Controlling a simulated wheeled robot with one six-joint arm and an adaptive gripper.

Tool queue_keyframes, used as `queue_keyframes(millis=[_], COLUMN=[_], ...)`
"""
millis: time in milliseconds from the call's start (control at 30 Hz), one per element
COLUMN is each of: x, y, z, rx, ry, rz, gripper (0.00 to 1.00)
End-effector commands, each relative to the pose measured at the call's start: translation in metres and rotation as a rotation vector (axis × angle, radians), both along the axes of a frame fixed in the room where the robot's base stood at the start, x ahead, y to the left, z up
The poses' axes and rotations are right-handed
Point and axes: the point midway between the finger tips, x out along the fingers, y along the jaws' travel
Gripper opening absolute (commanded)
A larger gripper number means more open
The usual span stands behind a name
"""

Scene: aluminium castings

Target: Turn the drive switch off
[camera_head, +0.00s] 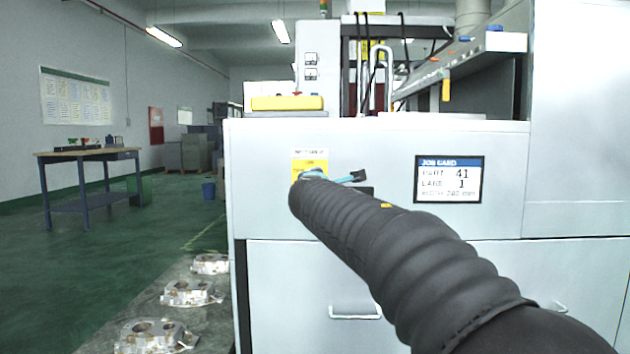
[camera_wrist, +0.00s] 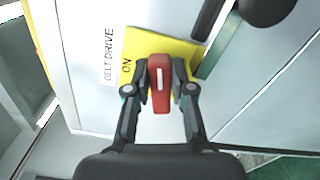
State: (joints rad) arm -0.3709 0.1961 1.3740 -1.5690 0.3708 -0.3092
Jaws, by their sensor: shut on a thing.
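The drive switch is a red handle (camera_wrist: 160,88) with a white mark, on a yellow plate (camera_wrist: 188,50) labelled ON, beside a white "BELT DRIVE" label (camera_wrist: 108,55). In the wrist view the handle's long side runs up and down the picture, with ON to its left. My gripper (camera_wrist: 162,74) has one finger on each side of the handle and is shut on it. In the head view the yellow plate (camera_head: 310,164) shows on the pale machine front, but my arm hides the handle and most of my gripper.
The pale machine front (camera_head: 265,205) fills the middle and right. It carries a job card (camera_head: 448,180) and a drawer handle (camera_head: 354,312). Several castings (camera_head: 188,292) lie on a grey surface at lower left. A workbench (camera_head: 88,153) stands far left. Green floor there is open.

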Motion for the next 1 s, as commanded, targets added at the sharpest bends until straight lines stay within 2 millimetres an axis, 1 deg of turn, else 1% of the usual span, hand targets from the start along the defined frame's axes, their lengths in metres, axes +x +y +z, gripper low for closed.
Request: queue_keyframes(millis=[200, 400, 933, 967, 1000], x=[0.0, 0.0, 0.0, 0.0, 0.0], y=[-0.0004, -0.0006, -0.0006, -0.0006, -0.0007], z=[-0.0022, -0.0032, -0.0036, -0.0036, -0.0036], rx=[0.116, 0.172, 0.19, 0.19, 0.19], ry=[0.0, 0.0, 0.0, 0.0, 0.0], rz=[0.0, 0.0, 0.0, 0.0, 0.0], gripper=[0.0, 0.0, 0.0, 0.3, 0.4])
